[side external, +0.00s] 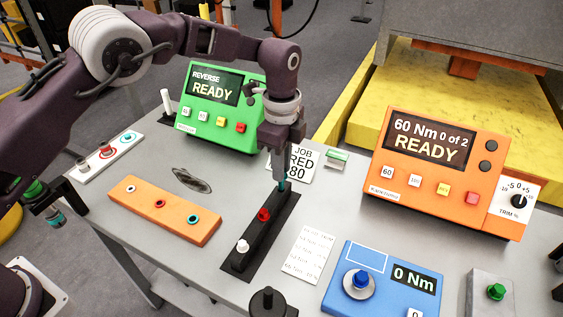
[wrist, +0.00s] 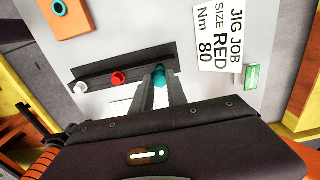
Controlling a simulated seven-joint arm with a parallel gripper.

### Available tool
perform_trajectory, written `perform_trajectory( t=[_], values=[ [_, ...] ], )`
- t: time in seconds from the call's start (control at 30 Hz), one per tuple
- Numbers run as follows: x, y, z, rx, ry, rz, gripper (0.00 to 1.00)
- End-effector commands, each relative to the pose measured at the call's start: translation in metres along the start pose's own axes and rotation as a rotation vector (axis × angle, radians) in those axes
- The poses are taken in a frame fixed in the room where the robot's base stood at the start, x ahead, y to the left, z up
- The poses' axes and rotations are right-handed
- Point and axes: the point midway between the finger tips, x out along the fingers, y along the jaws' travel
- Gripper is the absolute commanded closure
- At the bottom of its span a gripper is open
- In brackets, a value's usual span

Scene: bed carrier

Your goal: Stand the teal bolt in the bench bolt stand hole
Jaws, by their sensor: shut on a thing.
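The teal bolt (wrist: 158,74) is between the fingertips of my gripper (side external: 283,182), which is shut on it. It is at the far end of a long black rack (side external: 240,262); I cannot tell whether it is seated there or just lifted. A red bolt (side external: 264,214) and a white bolt (side external: 242,246) stand in the same rack. They also show to the left of my gripper in the wrist view. An orange block (side external: 142,202) lies left of the rack, with several ringed holes in a row. Its nearest hole has a teal ring (side external: 193,219).
A green READY box (side external: 213,127) stands behind the rack and an orange READY box (side external: 438,165) at the right. A job card (side external: 303,165) lies near my gripper. A blue 0 Nm unit (side external: 334,295) and a dark knob (side external: 268,300) are in front. A white strip (side external: 88,172) lies far left.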

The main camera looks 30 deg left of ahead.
Motion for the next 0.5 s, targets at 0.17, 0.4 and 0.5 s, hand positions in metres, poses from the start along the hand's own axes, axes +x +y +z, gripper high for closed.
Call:
perform_trajectory(
  t=[0.17, 0.4, 0.5],
  values=[
    [0.004, 0.000, 0.000, 0.000, 0.000, 0.000, 1.00],
    [0.010, 0.000, 0.000, -0.001, 0.000, 0.000, 1.00],
    [0.013, 0.000, 0.000, -0.001, 0.000, -0.001, 1.00]
  ],
)
